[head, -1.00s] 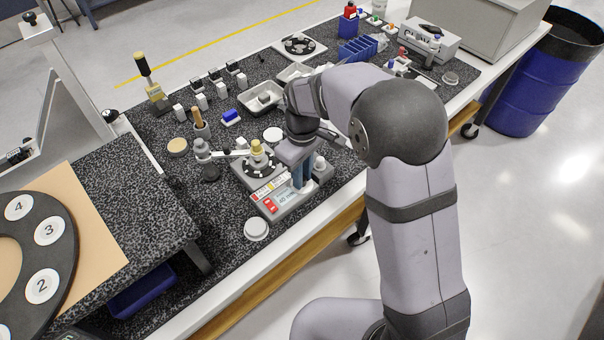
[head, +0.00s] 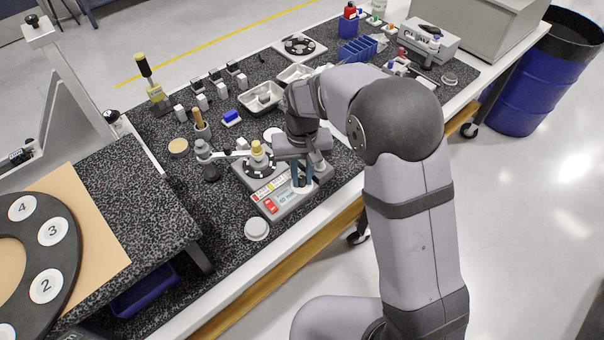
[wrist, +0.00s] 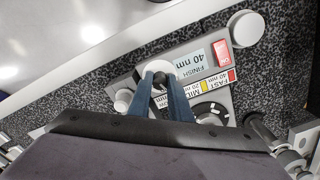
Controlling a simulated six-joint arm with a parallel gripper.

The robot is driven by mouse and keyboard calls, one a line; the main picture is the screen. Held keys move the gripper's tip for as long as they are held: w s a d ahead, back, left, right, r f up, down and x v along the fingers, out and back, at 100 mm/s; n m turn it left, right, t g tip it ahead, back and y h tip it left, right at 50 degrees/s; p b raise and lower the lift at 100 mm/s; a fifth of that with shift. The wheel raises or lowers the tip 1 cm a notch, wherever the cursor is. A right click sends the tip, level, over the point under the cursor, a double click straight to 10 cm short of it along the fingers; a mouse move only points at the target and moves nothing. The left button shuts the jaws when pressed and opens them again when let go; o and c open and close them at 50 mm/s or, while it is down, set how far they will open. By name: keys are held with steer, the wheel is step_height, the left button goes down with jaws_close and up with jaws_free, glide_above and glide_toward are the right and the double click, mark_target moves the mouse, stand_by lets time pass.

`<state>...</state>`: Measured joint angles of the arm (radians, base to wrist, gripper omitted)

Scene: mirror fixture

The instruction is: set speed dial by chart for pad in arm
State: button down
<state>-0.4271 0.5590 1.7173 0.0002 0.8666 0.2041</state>
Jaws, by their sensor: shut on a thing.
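My gripper (head: 302,184) is pointed down at the grey polishing machine (head: 284,205). In the wrist view my gripper (wrist: 160,77) has its blue fingers closed about a small dark knob on the white speed dial (wrist: 152,67). The fingers hide part of the dial, so its setting is unclear. The coloured chart strip (wrist: 207,86) beside it has a red FAST row and a yellow MID row; the rest is partly covered. The pad in the arm (head: 257,150) is a yellowish cylinder over the dark, white-marked plate (head: 243,170).
A red switch (wrist: 221,57) and a blue FINISH 40 nm label (wrist: 191,60) are close to the dial. A pale round cap (head: 257,229) lies before the machine. A grey post (head: 205,155) stands left; trays (head: 262,98) are behind.

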mark_target(302, 178)
steer(key=shift+r+m, duration=0.1)
steer(key=shift+m, duration=1.6)
steer(key=shift+w, duration=0.1)
steer(key=c, duration=1.6)
jaws_free()
steer(key=shift+r+b, duration=1)
steer(key=shift+r, duration=2.65)
